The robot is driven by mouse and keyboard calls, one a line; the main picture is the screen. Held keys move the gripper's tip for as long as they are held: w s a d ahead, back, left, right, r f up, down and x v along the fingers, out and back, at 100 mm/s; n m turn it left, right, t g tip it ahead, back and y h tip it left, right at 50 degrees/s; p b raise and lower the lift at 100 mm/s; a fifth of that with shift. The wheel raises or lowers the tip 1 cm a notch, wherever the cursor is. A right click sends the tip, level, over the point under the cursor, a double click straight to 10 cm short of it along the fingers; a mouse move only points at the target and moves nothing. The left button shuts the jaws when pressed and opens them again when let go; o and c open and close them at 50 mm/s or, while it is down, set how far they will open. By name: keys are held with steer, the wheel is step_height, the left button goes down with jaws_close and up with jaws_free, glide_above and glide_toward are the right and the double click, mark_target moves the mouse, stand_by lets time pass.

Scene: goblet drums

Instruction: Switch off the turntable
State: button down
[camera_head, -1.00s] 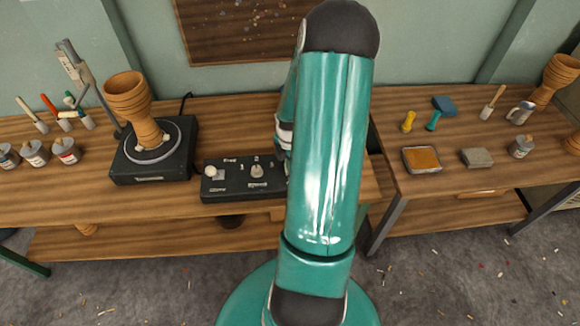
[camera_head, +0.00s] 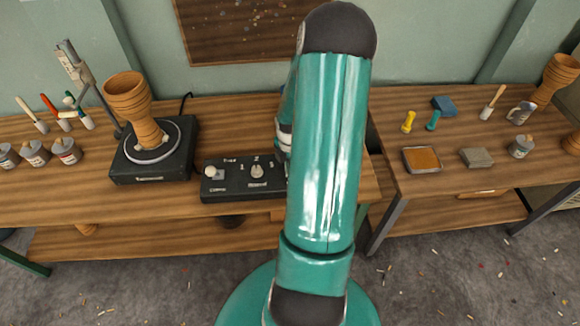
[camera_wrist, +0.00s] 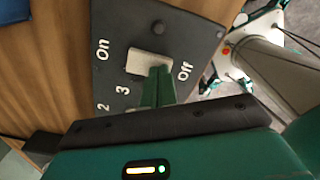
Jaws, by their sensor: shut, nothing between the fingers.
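The turntable (camera_head: 117,170) is a black box with a round plate at the left of the bench, and a tan goblet drum (camera_head: 128,98) stands tilted on it. A black control box (camera_head: 228,190) with pale knobs sits to its right; my arm hides its right end. In the wrist view the box (camera_wrist: 190,30) shows "On" and "Off" labels with a pale rectangular switch (camera_wrist: 143,61) between them. My gripper (camera_wrist: 160,76) is shut and empty, its green fingertips at the switch's edge on the "Off" side. I cannot tell whether they touch it.
Paint pots (camera_head: 66,151) and brushes stand at the far left. A clamp stand (camera_head: 85,80) rises behind the turntable. The right bench (camera_head: 400,183) holds an orange pad (camera_head: 422,159), a grey block (camera_head: 476,157) and more tools. The bench front left of the box is clear.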

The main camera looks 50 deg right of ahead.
steer(key=shift+r, duration=3.45)
steer(key=w+a+r+m+t+h, duration=0.1)
steer(key=w+a+r+m, duration=0.2)
steer(key=a+r, duration=0.55)
steer(key=w+a+r+m+t+h, duration=0.1)
steer(key=w+a+r+m, duration=0.2)
steer(key=a+r, duration=0.55)
steer(key=s+a+r+m+t, duration=0.1)
steer(key=s+a+r+m, duration=0.1)
steer(key=a, duration=0.4)
steer(key=s+a+r+m+t+y, duration=0.1)
steer(key=s+a+r+m, duration=0.2)
steer(key=s+a+r, duration=0.1)
steer(key=s+a+r+m+t+y, duration=0.1)
steer(key=s+a+r+m, duration=0.1)
steer(key=a+r, duration=0.3)
steer(key=a+m, duration=0.1)
steer(key=a, duration=0.3)
steer(key=shift+s+r+t, duration=0.25)
steer(key=shift+s+t, duration=0.05)
steer(key=shift+s, duration=0.1)
